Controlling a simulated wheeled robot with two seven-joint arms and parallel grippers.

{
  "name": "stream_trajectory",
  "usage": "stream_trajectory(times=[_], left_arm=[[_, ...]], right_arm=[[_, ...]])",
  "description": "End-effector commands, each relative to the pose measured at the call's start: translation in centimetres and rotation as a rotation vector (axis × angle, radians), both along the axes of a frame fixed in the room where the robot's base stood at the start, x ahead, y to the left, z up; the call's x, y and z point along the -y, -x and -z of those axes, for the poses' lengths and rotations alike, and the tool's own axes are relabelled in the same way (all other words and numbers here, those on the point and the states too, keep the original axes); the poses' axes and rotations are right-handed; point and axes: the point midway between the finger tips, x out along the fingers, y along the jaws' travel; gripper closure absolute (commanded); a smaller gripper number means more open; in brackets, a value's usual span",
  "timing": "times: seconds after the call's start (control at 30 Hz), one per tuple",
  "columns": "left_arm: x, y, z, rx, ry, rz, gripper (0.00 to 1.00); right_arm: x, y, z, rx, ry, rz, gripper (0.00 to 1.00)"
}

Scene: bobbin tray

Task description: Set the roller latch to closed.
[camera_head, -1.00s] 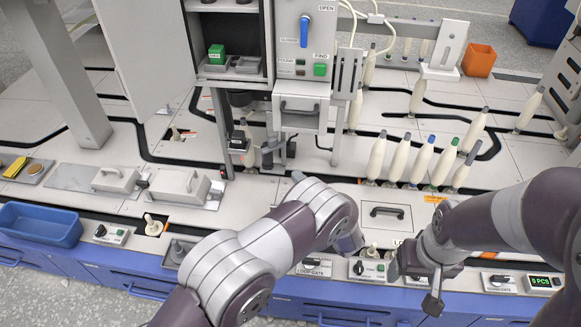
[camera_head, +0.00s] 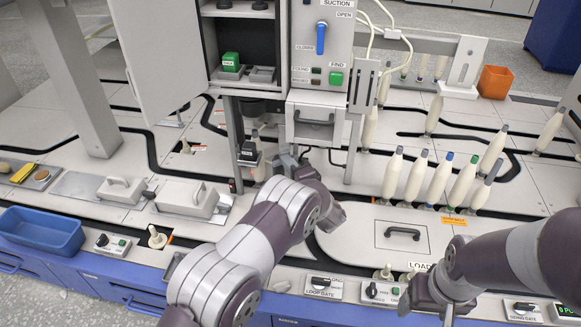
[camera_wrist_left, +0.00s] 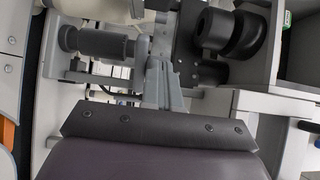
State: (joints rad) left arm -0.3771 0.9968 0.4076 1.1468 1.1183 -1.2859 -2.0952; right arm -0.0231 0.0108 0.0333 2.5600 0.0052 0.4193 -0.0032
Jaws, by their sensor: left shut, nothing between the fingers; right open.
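My left gripper (camera_head: 288,162) is shut and empty under the cabinet, close to the dark hardware there. In the left wrist view its closed fingers (camera_wrist_left: 158,85) point between a grey ribbed roller (camera_wrist_left: 103,43) on the left and black round parts (camera_wrist_left: 232,36) on the right. The roller's mount looks like the roller latch, but its setting cannot be read. I cannot tell whether the fingers touch it. In the head view, the arm and gripper partly hide this area. My right gripper (camera_head: 440,303) is open near the front edge, away from the latch.
The cabinet has an open door (camera_head: 155,60), a blue suction lever (camera_head: 321,38) and a drawer (camera_head: 315,118) above my left gripper. Upright bobbins (camera_head: 420,175) stand to the right. Covers with handles (camera_head: 190,198) and a blue bin (camera_head: 40,230) are left.

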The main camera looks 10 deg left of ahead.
Motion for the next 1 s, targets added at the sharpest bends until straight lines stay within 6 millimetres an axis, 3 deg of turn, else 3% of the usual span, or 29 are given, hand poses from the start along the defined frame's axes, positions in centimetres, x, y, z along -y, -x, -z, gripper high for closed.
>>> stream_trajectory(times=[0.57, 1.0], left_arm=[[-0.4, 0.0, -0.1, -0.002, -0.001, 0.078, 1.0], [-1.8, -0.3, -0.4, -0.004, 0.0, 0.289, 1.0]], right_arm=[[0.0, 0.0, -1.5, 0.0, 0.0, 0.0, 0.27], [0.0, 0.0, -4.8, 0.0, 0.0, 0.0, 0.27]])
